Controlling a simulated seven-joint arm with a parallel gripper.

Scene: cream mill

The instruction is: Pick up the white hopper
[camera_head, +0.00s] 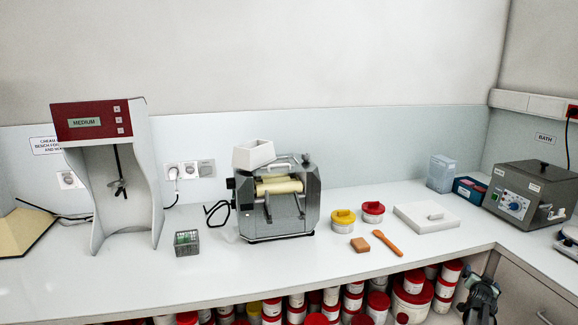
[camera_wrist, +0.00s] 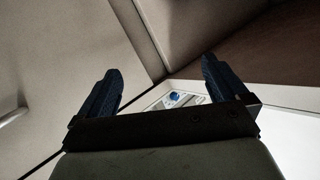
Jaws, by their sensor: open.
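The white hopper (camera_head: 253,154) is a box-like piece that sits on top of the grey roller mill (camera_head: 309,201), at its upper left, above the cream rollers (camera_head: 279,186). My gripper shows in the wrist view (camera_wrist: 160,90) with its two dark fingers spread wide and nothing between them. In the head view, a dark part of my arm (camera_head: 481,297) shows at the lower right, below the bench's front edge, far from the hopper. The hopper is not seen in the wrist view.
A red-topped mixer (camera_head: 90,121) stands left of the mill. Yellow-lidded (camera_head: 343,217) and red-lidded (camera_head: 373,209) tubs, an orange spatula (camera_head: 388,243), a brown block (camera_head: 360,245) and a white slab (camera_head: 427,217) lie right of it. A grey bath (camera_head: 530,197) stands far right.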

